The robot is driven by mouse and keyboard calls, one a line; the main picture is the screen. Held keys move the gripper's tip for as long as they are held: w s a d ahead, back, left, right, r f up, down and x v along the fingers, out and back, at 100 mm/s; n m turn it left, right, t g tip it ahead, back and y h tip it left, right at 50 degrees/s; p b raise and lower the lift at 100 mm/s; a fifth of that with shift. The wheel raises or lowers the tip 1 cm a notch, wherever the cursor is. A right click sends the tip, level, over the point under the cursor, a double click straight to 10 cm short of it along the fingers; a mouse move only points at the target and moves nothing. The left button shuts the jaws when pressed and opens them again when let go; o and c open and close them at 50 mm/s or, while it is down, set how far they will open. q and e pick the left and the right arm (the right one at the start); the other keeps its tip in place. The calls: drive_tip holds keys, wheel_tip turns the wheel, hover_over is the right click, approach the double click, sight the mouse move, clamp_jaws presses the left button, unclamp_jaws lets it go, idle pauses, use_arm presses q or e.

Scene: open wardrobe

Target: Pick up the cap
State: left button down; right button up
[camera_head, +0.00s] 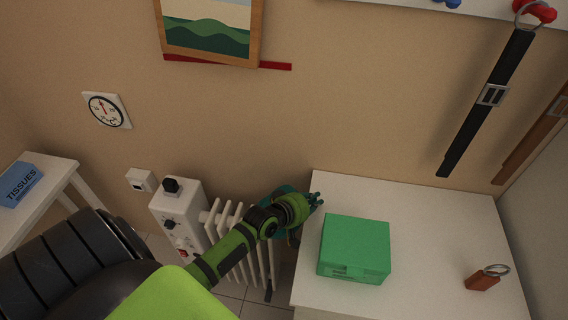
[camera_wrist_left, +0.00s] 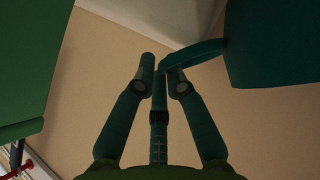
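My left gripper (camera_head: 315,199) is beside the left edge of the white surface, with its fingers pointing right. A teal thing (camera_head: 280,191), perhaps the cap, shows partly behind it in the head view; the gripper and wrist hide most of it. In the left wrist view a dark teal shape (camera_wrist_left: 275,50) fills the upper right, and a narrow teal strip runs from it to the fingertips (camera_wrist_left: 161,68). The fingers are drawn close together. I cannot tell whether they grip the strip. My right gripper is out of view.
A green box (camera_head: 355,247) and a padlock-like red-brown item (camera_head: 482,281) sit on the white surface (camera_head: 430,220). A white radiator (camera_head: 222,217) stands below my left arm. Belts (camera_head: 486,105) hang at the upper right. The surface between box and padlock is clear.

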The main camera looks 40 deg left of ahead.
use_arm(q)
drive_tip(key=shift+r, duration=0.2)
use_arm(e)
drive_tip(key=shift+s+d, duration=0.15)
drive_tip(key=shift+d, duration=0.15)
use_arm(q)
drive_tip(key=shift+r, duration=0.6)
wheel_tip(320, 180, up, 2)
drive_tip(key=shift+r, duration=0.2)
drive_tip(key=s+a+b, duration=0.2)
drive_tip(key=s+b, duration=0.2)
drive_tip(key=s, duration=1.3)
drive_tip(key=shift+s+a+f, duration=0.15)
drive_tip(key=shift+s+a, duration=0.2)
drive_tip(key=shift+a, duration=0.05)
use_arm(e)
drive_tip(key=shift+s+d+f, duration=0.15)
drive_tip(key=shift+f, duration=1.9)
